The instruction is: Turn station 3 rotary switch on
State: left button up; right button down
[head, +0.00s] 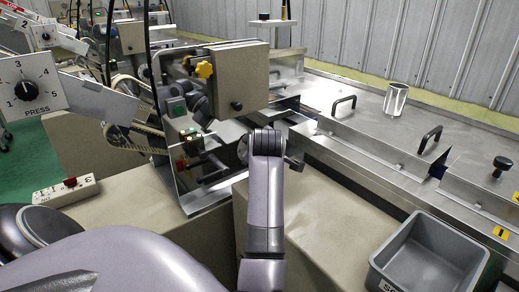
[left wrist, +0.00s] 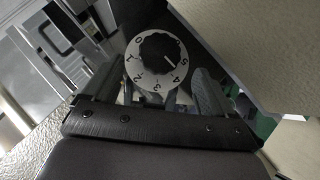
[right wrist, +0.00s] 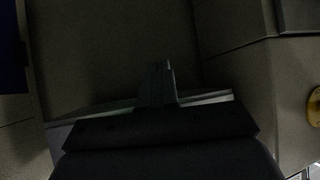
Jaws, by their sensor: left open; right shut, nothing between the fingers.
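A white box (head: 67,192) marked with a 3 stands on a beige cabinet at the left in the head view, with a red knob (head: 70,182) on top. The knob's setting is too small to read. My left gripper (left wrist: 158,80) is open, its fingers either side of a round white dial (left wrist: 156,64) with numbers and a black knob in the left wrist view. I cannot tell whether they touch it. My right gripper (right wrist: 157,68) is shut and empty in front of a dark beige surface. Neither gripper's fingertips show clearly in the head view.
A PRESS dial panel (head: 32,86) stands at the upper left. A machine head with a beige box (head: 238,78) and a yellow knob (head: 204,69) is in the middle. A grey bin (head: 428,250) sits at the lower right, beside a steel table (head: 355,125) with black handles.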

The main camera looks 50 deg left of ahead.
aim_at(70, 182)
jog(key=k+l, duration=0.1)
jog(key=k, duration=0.95)
